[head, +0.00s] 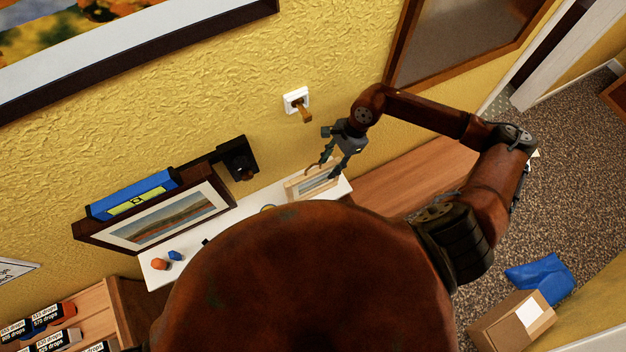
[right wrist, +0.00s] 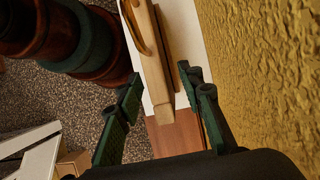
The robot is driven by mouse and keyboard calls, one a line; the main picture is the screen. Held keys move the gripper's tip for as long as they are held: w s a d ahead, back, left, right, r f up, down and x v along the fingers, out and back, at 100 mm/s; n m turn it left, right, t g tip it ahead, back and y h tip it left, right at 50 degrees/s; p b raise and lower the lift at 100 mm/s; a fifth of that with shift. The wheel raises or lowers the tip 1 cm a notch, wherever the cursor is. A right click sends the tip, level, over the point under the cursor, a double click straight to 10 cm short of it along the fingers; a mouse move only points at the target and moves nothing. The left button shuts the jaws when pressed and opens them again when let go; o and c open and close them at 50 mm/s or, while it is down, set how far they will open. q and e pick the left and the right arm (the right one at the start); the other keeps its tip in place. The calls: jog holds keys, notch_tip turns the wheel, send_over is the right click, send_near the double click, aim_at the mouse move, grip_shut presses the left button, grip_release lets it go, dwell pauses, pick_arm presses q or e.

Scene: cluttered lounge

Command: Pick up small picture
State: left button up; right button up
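The small picture (head: 314,185) has a light wood frame and stands near the right end of a white shelf top (head: 160,275). My right gripper (head: 329,160) is just above and behind it, on the wall side, in the head view. In the right wrist view the picture's wooden frame (right wrist: 153,62) shows edge-on, lying ahead between the two spread fingers of my right gripper (right wrist: 160,88). The fingers are open with a gap on both sides and hold nothing. My left gripper is not in view.
A wall socket (head: 297,101) holds a plug. A cardboard box (head: 514,322) sits on the floor at right.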

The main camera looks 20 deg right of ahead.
aim_at(325, 173)
jog(key=shift+p+x, duration=0.5)
jog(key=shift+x, duration=1.65)
jog(key=shift+s+d, duration=0.1)
jog(key=shift+c, duration=0.2)
grip_shut()
